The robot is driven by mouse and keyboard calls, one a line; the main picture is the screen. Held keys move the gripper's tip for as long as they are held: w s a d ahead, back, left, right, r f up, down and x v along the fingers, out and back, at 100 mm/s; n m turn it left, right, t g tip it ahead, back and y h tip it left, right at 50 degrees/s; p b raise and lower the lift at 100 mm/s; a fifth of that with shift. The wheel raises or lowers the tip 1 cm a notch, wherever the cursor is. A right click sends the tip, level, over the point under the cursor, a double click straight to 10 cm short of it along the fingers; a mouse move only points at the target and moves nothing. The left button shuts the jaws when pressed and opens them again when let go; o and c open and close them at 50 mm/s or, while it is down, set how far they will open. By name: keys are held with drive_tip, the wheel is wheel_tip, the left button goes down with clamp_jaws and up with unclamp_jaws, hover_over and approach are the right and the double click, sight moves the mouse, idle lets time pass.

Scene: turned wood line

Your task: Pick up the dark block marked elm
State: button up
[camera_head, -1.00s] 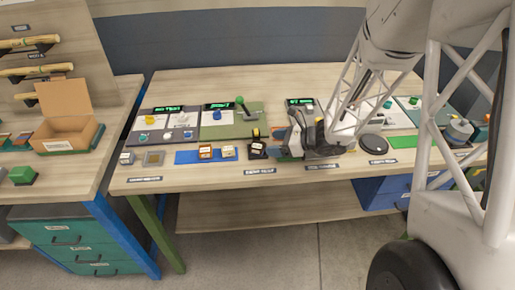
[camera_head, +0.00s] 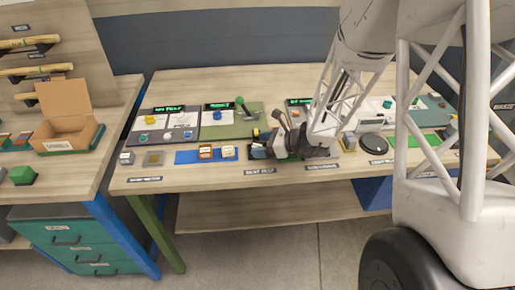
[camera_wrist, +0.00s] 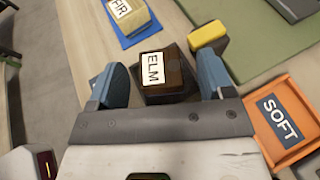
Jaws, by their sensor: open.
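The dark brown block with the white ELM label (camera_wrist: 168,76) lies between the two open fingers of my gripper (camera_wrist: 163,88) in the wrist view. The label faces up toward the camera. The left finger is beside the block's left side, and the right finger is beside its right side with a small gap. In the head view my gripper (camera_head: 272,145) is low over the workbench, and it mostly hides the block there.
A pale block marked FIR (camera_wrist: 130,15) sits on a blue mat (camera_wrist: 152,33). A yellow-topped block (camera_wrist: 208,37) stands close behind the right finger. An orange tray marked SOFT (camera_wrist: 300,95) is at the right. A green mat (camera_head: 232,128) lies behind on the bench.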

drive_tip(key=shift+c, duration=0.4)
drive_tip(key=c, duration=1)
drive_tip(key=shift+r, duration=0.2)
drive_tip(key=shift+r, duration=0.85)
drive_tip(key=shift+s+d+r, duration=0.1)
drive_tip(key=shift+s+r, duration=0.25)
drive_tip(key=shift+r, duration=0.4)
drive_tip(key=s, duration=0.5)
drive_tip(key=s+d+r, duration=0.1)
drive_tip(key=s, duration=0.4)
drive_tip(key=s+d, duration=0.1)
drive_tip(key=s, duration=0.4)
drive_tip(key=shift+d+r, duration=0.2)
